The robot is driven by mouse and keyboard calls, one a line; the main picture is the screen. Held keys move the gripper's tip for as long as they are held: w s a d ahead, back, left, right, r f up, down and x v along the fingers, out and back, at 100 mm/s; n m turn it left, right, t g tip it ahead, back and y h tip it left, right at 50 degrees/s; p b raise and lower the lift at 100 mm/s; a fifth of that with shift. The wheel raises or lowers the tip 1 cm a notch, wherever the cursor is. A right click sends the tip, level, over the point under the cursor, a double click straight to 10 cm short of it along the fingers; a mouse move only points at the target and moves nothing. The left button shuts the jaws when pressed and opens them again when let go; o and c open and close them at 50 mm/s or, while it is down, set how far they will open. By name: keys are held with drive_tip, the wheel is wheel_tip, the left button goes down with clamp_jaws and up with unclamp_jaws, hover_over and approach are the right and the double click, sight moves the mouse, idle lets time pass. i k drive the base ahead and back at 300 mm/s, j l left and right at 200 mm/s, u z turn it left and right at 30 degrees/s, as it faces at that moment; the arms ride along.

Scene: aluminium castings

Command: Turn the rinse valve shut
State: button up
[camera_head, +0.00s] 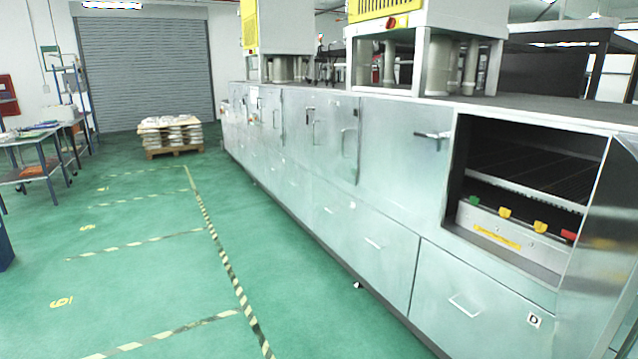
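No valve is clearly marked as the rinse valve at this size. In an open bay at the right of the long steel machine (385,225), a metal panel (510,240) carries a row of small coloured pieces: a green one (474,201), a yellow one (504,212), another yellow one (540,227) and a red one (568,235). I cannot tell whether these are valve handles, or how any is turned. A yellow label (496,237) is on the panel below them. My gripper is not in view.
A steel door (600,250) stands open at the bay's right side. A latch handle (433,135) sticks out left of the bay. Green floor (160,270) with striped tape is clear along the machine. A loaded pallet (172,150) and tables (40,140) stand farther back.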

sight(570, 235)
drive_tip(key=k+l+z, duration=0.65)
drive_tip(key=i+j+z, duration=0.15)
drive_tip(key=i+j, duration=0.25)
drive_tip(key=i+j+z, duration=0.15)
drive_tip(key=i+j, duration=0.2)
drive_tip(key=j, duration=0.15)
drive_tip(key=i+j+z, duration=0.2)
drive_tip(key=i+j, duration=0.15)
drive_tip(key=j, duration=0.15)
drive_tip(key=u, duration=0.5)
drive_tip(key=i+j+u, duration=0.15)
drive_tip(key=u, duration=0.2)
drive_tip(key=i+j+u, duration=0.1)
drive_tip(key=i+u, duration=0.35)
drive_tip(key=u, duration=0.3)
drive_tip(key=i+j, duration=0.1)
drive_tip(key=i, duration=1.8)
drive_tip(key=i+z, duration=0.15)
drive_tip(key=z, duration=0.25)
drive_tip(key=i+z, duration=0.1)
drive_tip(key=z, duration=0.25)
drive_tip(key=i+j+z, duration=0.1)
drive_tip(key=z, duration=0.3)
drive_tip(key=i+j+z, duration=0.1)
drive_tip(key=z, duration=0.25)
drive_tip(key=i, duration=0.05)
